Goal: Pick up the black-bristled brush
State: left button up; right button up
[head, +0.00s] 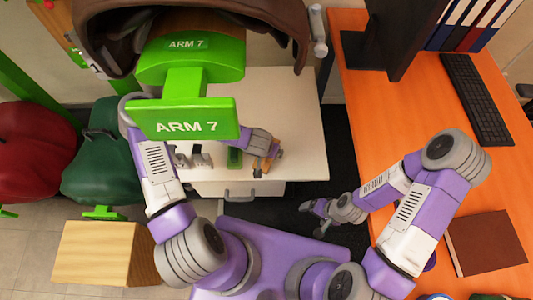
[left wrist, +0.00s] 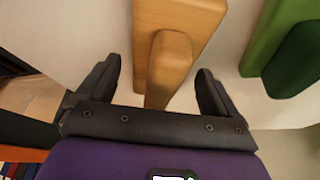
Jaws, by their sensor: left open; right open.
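A wooden brush-like piece with a raised grip (left wrist: 172,62) lies on the white cabinet top in the left wrist view. Its bristles do not show, so I cannot tell their colour. My left gripper (left wrist: 156,92) is open, with a finger on each side of the wooden grip. The same piece (head: 267,163) shows small at the left gripper (head: 268,153) in the head view, partly covered. A green piece of similar shape (left wrist: 292,58) lies to its right in the left wrist view. My right gripper (head: 316,207) is open and empty, away from the cabinet.
The white cabinet top (head: 303,130) has free room on its right. Small grey objects (head: 200,160) and a green one (head: 235,157) stand near its front edge. A green saddle stand marked ARM 7 (head: 185,120) rises over it. An orange desk (head: 365,115) stands right.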

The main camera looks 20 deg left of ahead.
pick_arm(q)
jog(key=shift+f+b, duration=0.15)
jog(key=shift+b, duration=0.25)
dwell(0.4)
jog(key=c, duration=1.3)
